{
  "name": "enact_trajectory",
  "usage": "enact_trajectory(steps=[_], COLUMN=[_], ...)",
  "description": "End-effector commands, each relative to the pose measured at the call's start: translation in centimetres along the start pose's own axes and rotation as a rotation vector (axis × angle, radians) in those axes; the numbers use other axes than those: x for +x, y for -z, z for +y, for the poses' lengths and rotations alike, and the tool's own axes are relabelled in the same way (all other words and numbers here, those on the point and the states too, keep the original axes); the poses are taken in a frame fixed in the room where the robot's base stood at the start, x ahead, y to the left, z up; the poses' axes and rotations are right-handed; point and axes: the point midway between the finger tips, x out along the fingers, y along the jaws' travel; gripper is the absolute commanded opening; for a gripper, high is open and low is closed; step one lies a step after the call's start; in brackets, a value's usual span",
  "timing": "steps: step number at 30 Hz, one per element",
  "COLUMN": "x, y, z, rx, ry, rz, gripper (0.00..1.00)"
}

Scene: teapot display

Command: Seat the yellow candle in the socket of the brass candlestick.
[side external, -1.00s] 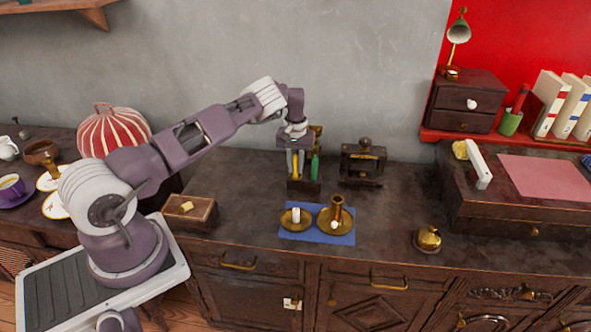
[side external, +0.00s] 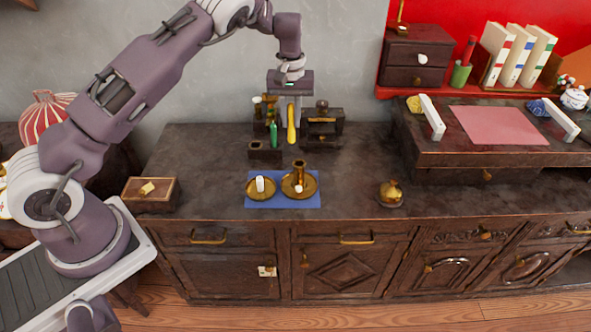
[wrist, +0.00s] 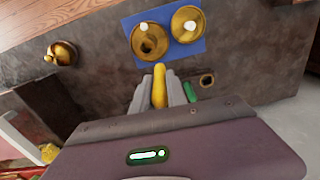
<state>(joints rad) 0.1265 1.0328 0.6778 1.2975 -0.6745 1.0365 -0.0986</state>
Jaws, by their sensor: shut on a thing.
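My gripper (side external: 290,112) is shut on the yellow candle (side external: 291,126), which hangs upright, raised above the counter behind the blue mat (side external: 252,203). In the wrist view, the yellow candle (wrist: 159,88) shows between the two grey fingers of my gripper (wrist: 160,97). The brass candlestick (side external: 311,186) stands on the right of the mat, a round dish with an upright tube socket and a small white piece at its front. In the wrist view, the candlestick (wrist: 138,50) has a dark, open-looking socket. The candle is apart from it.
A second brass dish (side external: 250,192) with a white candle (side external: 260,184) stands beside the candlestick. A brass bell (side external: 391,192) stands right, a wooden box (side external: 150,194) left.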

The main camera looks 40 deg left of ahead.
Motion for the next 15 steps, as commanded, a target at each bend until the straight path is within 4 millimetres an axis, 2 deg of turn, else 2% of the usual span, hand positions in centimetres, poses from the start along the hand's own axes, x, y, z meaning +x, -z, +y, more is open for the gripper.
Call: enact_trajectory(steps=[2,5,10,15], x=[-0.5,-0.4,3.6,6.0], y=[-2.1,-3.4,-3.7,-3.6], z=[1.5,2.2,2.2,2.3], rx=[0.01,0.013,0.012,0.013], ry=[-0.001,0.002,0.005,0.003], rz=[-0.003,-0.004,-0.008,-0.005], gripper=[0.0,0.0,0.0,0.0])
